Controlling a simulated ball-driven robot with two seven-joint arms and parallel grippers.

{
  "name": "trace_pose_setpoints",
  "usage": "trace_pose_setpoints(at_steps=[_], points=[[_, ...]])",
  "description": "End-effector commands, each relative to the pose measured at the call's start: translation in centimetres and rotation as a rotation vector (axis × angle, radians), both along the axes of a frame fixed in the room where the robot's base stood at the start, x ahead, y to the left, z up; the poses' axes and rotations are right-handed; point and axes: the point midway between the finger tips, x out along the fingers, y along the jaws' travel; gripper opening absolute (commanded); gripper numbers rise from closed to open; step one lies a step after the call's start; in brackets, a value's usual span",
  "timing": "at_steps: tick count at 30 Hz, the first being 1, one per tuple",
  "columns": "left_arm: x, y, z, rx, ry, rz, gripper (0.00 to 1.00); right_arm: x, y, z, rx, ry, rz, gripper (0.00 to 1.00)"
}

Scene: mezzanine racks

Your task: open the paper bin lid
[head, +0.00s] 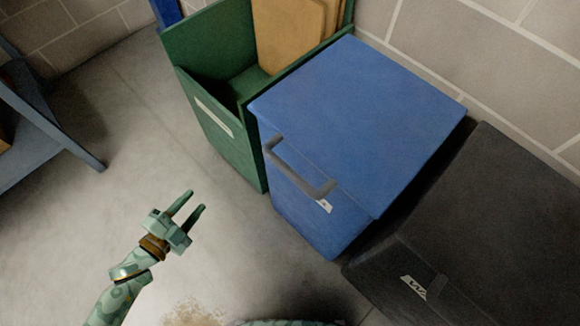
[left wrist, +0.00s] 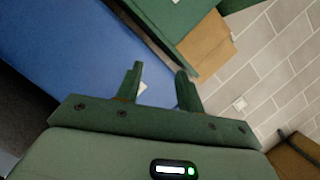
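The blue bin (head: 310,215) stands against the wall with its flat blue lid (head: 355,110) shut. A grey bar handle (head: 298,172) runs along the lid's front edge, and a small white label (head: 324,205) sits below it, partly hidden and too small to read. My left gripper (head: 197,200) is in front of the bin, to the left of the handle and apart from it. Its two fingers are spread with nothing between them. In the left wrist view the open fingers (left wrist: 158,82) show with the blue bin (left wrist: 60,60) behind, to the left. My right gripper is not in view.
A green open-topped bin (head: 222,150) holding cardboard (head: 290,35) stands close at the blue bin's left. A black bin (head: 490,220) stands at its right. A blue-grey rack (head: 50,125) is at the far left. The floor between is clear.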

Motion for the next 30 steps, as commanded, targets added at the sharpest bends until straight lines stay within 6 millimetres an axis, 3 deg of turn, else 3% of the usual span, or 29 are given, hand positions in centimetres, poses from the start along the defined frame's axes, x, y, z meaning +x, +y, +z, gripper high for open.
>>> trace_pose_setpoints(at_steps=[1, 3, 6, 9, 13, 17, 24, 30], points=[[0.6, -2.4, 2.4, 0.044, -0.166, -0.159, 0.38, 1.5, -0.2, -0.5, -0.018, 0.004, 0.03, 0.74], [-0.1, -5.3, 7.7, 0.101, -0.386, -0.355, 0.38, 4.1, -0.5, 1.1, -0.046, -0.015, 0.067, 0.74], [-2.4, -8.0, 12.4, 0.145, -0.587, -0.542, 0.38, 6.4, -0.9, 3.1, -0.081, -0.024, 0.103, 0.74], [-4.1, -9.0, 13.3, 0.153, -0.669, -0.633, 0.38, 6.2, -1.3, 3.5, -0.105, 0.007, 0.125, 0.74], [-4.3, -9.7, 13.8, 0.152, -0.711, -0.649, 0.38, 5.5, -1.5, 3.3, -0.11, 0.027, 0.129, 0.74], [-3.5, -11.5, 14.3, 0.153, -0.714, -0.645, 0.38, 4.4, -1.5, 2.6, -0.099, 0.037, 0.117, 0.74], [-1.2, -17.1, 15.3, 0.15, -0.712, -0.642, 0.38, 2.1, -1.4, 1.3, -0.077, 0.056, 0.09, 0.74], [0.5, -21.2, 15.8, 0.15, -0.708, -0.643, 0.38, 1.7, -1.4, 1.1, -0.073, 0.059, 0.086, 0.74]])
